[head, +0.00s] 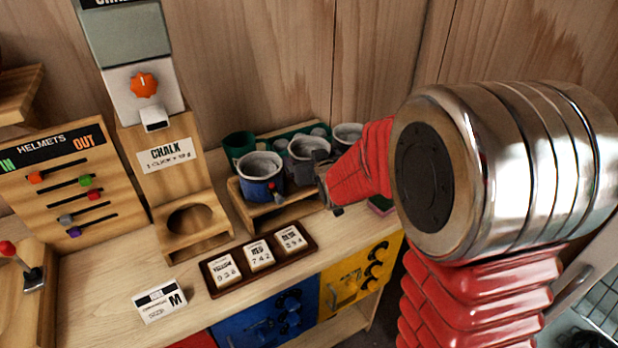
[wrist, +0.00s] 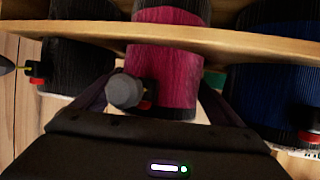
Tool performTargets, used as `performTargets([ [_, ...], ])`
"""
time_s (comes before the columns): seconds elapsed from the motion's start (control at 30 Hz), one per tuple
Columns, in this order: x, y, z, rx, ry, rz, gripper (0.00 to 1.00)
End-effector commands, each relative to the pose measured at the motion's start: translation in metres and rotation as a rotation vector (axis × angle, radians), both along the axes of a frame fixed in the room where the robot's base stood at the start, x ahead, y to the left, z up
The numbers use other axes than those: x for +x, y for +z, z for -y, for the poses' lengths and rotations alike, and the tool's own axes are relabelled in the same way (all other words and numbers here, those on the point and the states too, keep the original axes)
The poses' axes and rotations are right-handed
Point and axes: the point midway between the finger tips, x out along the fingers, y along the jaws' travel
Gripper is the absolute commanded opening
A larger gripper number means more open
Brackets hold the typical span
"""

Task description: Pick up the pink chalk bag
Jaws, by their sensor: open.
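The pink chalk bag (wrist: 175,50) is in the middle of the wrist view, in the wooden rack between a black bag and a blue bag. A grey toggle (wrist: 125,91) hangs on its front. My gripper (wrist: 158,100) is open, with one finger on each side of the bag's lower part; I cannot tell whether they touch it. In the head view my gripper (head: 322,183) is at the rack's front, by the middle bag (head: 306,149), whose pale rim shows while its body is mostly hidden.
The blue bag (head: 260,180) and black bag (wrist: 76,65) are close on either side. The rack's wooden rail (wrist: 235,40) crosses in front of the bags. A card tray (head: 225,276) lies before the rack. The chalk dispenser (head: 165,190) stands left.

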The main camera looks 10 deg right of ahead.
Motion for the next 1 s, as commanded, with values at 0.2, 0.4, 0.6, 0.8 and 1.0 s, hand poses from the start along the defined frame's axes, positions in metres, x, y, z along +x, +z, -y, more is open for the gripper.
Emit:
performTargets([
  [0.2, -0.0002, 0.0000, -0.0001, 0.000, 0.000, 0.000, 0.92],
  [0.4, -0.0002, 0.0000, -0.0002, 0.000, 0.000, 0.000, 0.89],
  [0.6, -0.0002, 0.0000, -0.0002, 0.000, 0.000, 0.000, 0.75],
  [0.8, -0.0003, -0.0001, -0.0003, -0.001, 0.000, -0.001, 0.61],
  [1.0, -0.0003, -0.0001, -0.0002, -0.001, 0.000, -0.001, 0.47],
])
